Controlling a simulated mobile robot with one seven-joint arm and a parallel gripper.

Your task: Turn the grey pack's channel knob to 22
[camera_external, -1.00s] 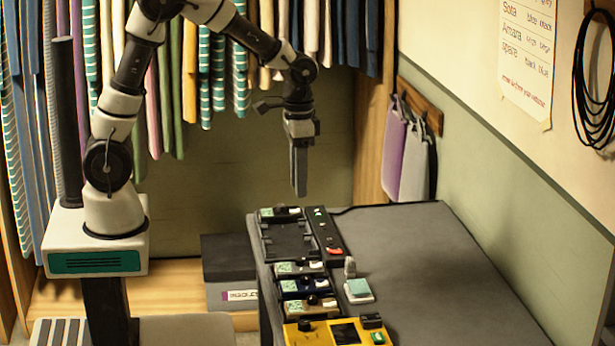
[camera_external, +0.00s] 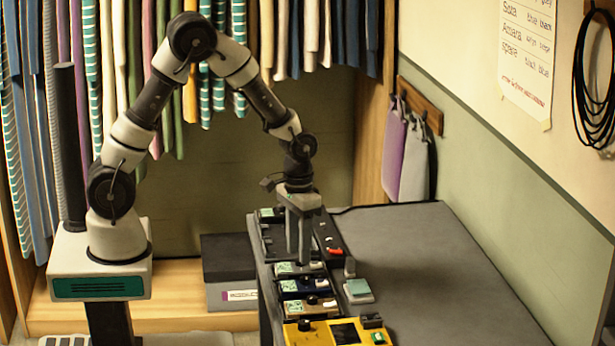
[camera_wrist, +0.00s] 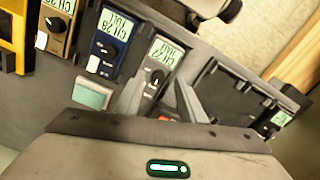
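The grey pack (camera_wrist: 150,98) lies in the rack with its green display (camera_wrist: 164,57) lit. The display reads upside down in the wrist view; it seems to be in the twenties, but I cannot read the last digit surely. Its dark knob (camera_wrist: 156,77) sits just below the display, between my fingers. My gripper (camera_wrist: 161,84) points down with its fingers apart, one on each side of the knob; I see no clear contact. In the external view my gripper (camera_external: 298,260) is low over the rack, and its fingers partly hide the pack's knob; the display (camera_external: 284,268) shows.
A navy pack (camera_wrist: 110,42), a tan pack (camera_wrist: 53,30) and a yellow device (camera_external: 345,332) stand close on one side. Empty rack slots (camera_wrist: 218,90) lie on the other. A small stand with a pale green top (camera_external: 358,288) is nearby. The table's right side is clear.

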